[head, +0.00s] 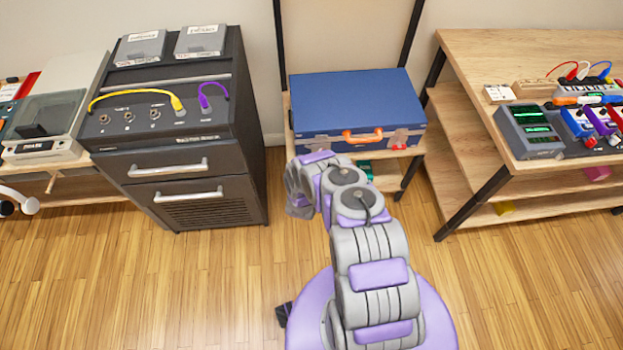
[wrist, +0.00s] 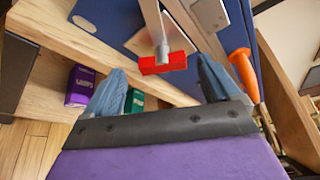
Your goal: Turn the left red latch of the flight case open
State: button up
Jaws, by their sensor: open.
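The blue flight case (head: 357,95) lies on a wooden rack, with an orange handle (head: 362,136) and metal latch plates on its front. In the wrist view, a red latch (wrist: 163,64) on a grey metal stem stands out from the blue case side (wrist: 110,18). My gripper (wrist: 160,82) is open, with one blue-grey finger on each side of the latch. The latch's red bar lies across the gap, just beyond the fingertips or between them; I see no clear contact. The orange handle (wrist: 243,73) is right of the right finger. In the head view my arm hides the left latch.
A purple box (wrist: 81,86) and a green box (wrist: 134,100) sit on the shelf below the case. A dark amp cabinet (head: 180,130) stands left, a wooden desk (head: 480,80) with gear right. The wooden floor in front is clear.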

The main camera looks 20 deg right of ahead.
jog(key=p+v, duration=0.2)
jog(key=v, duration=1.2)
jog(key=shift+a, duration=0.25)
jog(key=shift+s, duration=0.1)
